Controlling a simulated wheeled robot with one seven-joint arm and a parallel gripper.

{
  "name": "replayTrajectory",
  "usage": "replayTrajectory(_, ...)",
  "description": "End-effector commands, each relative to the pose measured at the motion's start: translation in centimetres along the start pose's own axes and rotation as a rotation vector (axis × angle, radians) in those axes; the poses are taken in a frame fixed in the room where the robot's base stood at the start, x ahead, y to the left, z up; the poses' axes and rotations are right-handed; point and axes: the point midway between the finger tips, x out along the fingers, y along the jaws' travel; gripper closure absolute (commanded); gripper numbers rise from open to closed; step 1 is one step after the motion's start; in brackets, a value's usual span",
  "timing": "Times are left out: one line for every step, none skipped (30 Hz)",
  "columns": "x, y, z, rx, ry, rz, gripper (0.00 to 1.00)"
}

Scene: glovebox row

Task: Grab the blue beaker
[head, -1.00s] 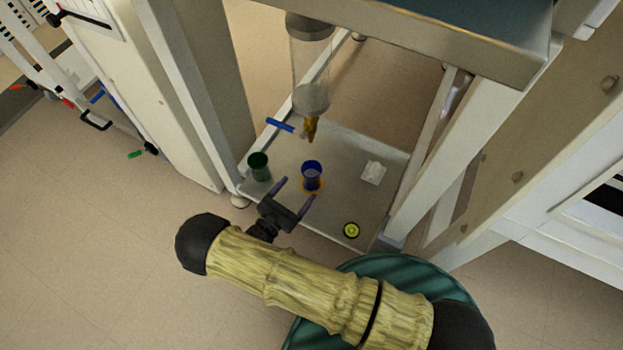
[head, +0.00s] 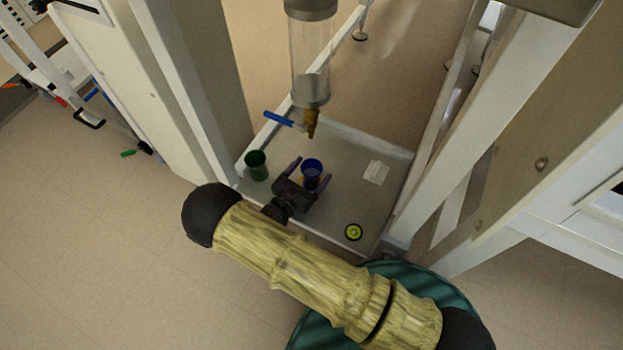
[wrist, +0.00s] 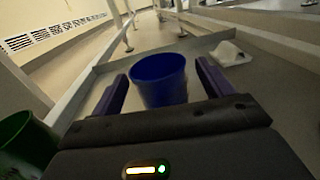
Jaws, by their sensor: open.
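The blue beaker (head: 312,172) stands upright on the grey shelf tray (head: 345,205). My gripper (head: 309,172) is open, with one finger on each side of the beaker. In the wrist view, the blue beaker (wrist: 160,80) sits between the two purple fingers of my gripper (wrist: 162,85), with a small gap visible on each side. The beaker's lower part is partly hidden behind the gripper body in the wrist view.
A green beaker (head: 256,166) stands left of my gripper. A yellow-green round object (head: 353,232) lies at the front right, and a crumpled white item (head: 376,172) lies to the right. A column with a brown nozzle (head: 311,122) and blue handle (head: 279,118) hangs behind the beaker.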

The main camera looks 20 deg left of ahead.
Motion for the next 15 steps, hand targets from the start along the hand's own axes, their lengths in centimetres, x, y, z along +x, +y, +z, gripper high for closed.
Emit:
replayTrajectory(0.52,-0.03,-0.29,0.001,0.000,-0.002,0.21)
replayTrajectory(0.71,-0.01,-0.23,0.001,0.001,-0.001,0.21)
replayTrajectory(0.89,0.01,-0.16,0.001,0.001,0.000,0.21)
replayTrajectory(0.97,0.01,-0.10,0.001,0.001,0.000,0.21)
replayTrajectory(1.01,0.01,-0.05,0.001,0.002,0.001,0.21)
replayTrajectory(1.01,0.01,0.00,0.001,0.002,0.001,0.21)
replayTrajectory(1.00,0.01,0.02,0.000,0.002,0.001,0.21)
replayTrajectory(1.00,0.01,0.04,0.001,0.001,0.001,0.21)
replayTrajectory(0.99,0.01,0.04,0.001,0.001,0.001,0.21)
replayTrajectory(0.99,0.01,0.04,0.001,0.001,0.001,0.21)
replayTrajectory(0.98,0.01,0.04,0.001,0.001,0.001,0.21)
replayTrajectory(0.98,0.01,0.04,0.001,0.001,0.001,0.21)
replayTrajectory(0.98,0.01,0.04,0.001,0.001,0.001,0.21)
replayTrajectory(0.98,0.01,0.04,0.001,0.001,0.001,0.21)
replayTrajectory(0.97,0.01,0.04,0.001,0.001,0.001,0.21)
